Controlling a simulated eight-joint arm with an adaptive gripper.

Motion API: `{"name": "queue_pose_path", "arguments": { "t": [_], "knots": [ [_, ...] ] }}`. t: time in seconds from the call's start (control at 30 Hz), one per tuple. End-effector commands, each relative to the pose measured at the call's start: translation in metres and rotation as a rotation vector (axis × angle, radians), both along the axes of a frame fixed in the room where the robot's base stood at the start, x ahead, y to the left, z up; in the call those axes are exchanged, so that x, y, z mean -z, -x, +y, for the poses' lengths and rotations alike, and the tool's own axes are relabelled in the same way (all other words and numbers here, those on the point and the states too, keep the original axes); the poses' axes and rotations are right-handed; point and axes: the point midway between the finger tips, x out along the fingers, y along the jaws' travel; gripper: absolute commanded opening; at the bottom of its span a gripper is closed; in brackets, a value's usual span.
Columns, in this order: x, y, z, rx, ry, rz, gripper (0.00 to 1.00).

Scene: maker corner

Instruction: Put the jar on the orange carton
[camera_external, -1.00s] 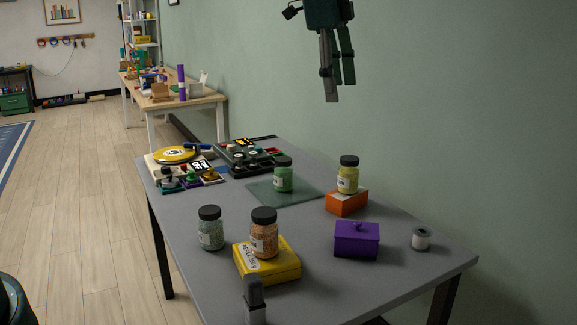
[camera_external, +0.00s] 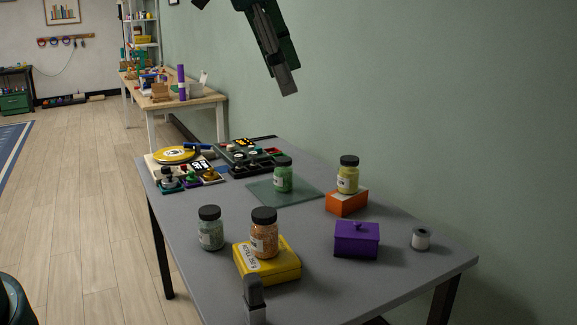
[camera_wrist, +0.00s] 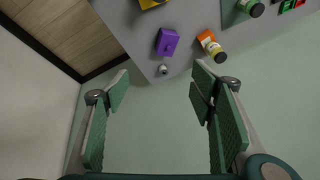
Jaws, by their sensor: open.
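The orange carton (camera_external: 346,204) lies on the grey table, and a jar with yellow contents and a black lid (camera_external: 348,175) stands upright on it. In the wrist view the orange carton (camera_wrist: 206,37) and the yellow jar (camera_wrist: 216,52) are near the top right. Other black-lidded jars are a green one (camera_external: 283,176) on a glass mat, a pale green one (camera_external: 210,229) on the table, and an orange-beaded one (camera_external: 264,234) on the yellow box. My gripper (camera_external: 288,92) is open and empty, high above the table; its spread fingers also show in the wrist view (camera_wrist: 160,90).
The yellow box (camera_external: 282,270), a purple lidded box (camera_external: 357,240) and a small grey-white spool (camera_external: 421,239) stand at the front. Trays and tools (camera_external: 187,165) crowd the back left. A green wall (camera_external: 450,110) rises along the right. Bare tabletop (camera_external: 300,222) lies in the middle.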

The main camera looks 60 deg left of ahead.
Motion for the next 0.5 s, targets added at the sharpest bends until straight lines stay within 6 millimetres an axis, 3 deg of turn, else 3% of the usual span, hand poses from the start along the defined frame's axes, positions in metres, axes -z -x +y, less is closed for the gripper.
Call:
{"name": "queue_pose_path", "arguments": {
  "t": [0.5],
  "knots": [
    [0.016, 0.096, -0.034, -0.185, 0.11, -0.103, 0.55]
  ]
}}
